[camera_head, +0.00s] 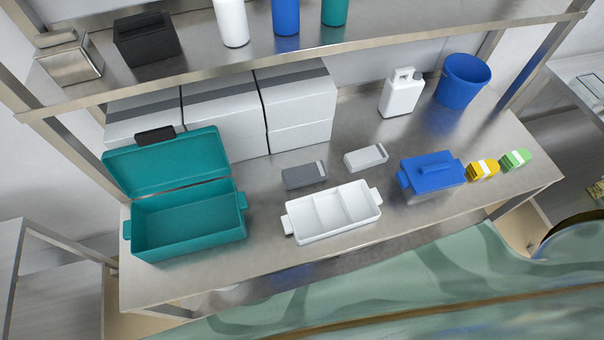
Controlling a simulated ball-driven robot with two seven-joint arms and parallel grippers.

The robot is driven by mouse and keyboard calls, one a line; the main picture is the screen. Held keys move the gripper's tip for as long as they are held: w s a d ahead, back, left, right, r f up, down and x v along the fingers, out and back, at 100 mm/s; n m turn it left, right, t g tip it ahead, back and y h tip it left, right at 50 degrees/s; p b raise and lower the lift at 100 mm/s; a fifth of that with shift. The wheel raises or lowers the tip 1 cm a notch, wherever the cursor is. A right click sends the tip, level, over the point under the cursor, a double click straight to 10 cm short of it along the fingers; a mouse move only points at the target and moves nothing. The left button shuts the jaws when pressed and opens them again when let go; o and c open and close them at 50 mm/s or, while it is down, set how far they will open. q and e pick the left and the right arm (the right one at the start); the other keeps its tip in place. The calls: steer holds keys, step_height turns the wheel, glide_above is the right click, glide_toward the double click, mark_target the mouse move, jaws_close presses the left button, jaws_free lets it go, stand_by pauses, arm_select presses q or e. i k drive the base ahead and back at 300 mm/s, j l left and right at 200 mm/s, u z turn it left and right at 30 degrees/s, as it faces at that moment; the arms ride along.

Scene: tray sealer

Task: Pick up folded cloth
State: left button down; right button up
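I cannot single out a folded cloth for certain. Two small flat blocks lie on the steel table (250,270): a dark grey one (304,176) with a light band at its right end, and a light grey one (366,158) with a darker band at its right end. Either might be the folded cloth, but their texture is too small to tell. Both lie behind a white tray (291,227) with three empty compartments, apart from it and from each other. Neither of my grippers is in view.
An open teal box (190,246) stands left, a blue lidded container (431,175) right. Beside it lie yellow (483,170) and green (516,159) pieces. A white jug (401,93), blue bucket (462,82) and stacked boxes (225,130) stand behind. A shelf (350,45) overhangs the back.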

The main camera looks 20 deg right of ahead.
mark_target(311, 172)
steer(key=k+l, duration=0.1)
steer(key=l, duration=0.3)
steer(key=k+l, duration=0.1)
steer(key=l, duration=0.3)
steer(key=k+l, duration=0.1)
steer(key=l, duration=0.3)
steer(key=k+l, duration=0.1)
steer(key=l, duration=0.7)
steer(key=k+l+u, duration=0.1)
steer(key=l, duration=0.3)
steer(key=k, duration=0.05)
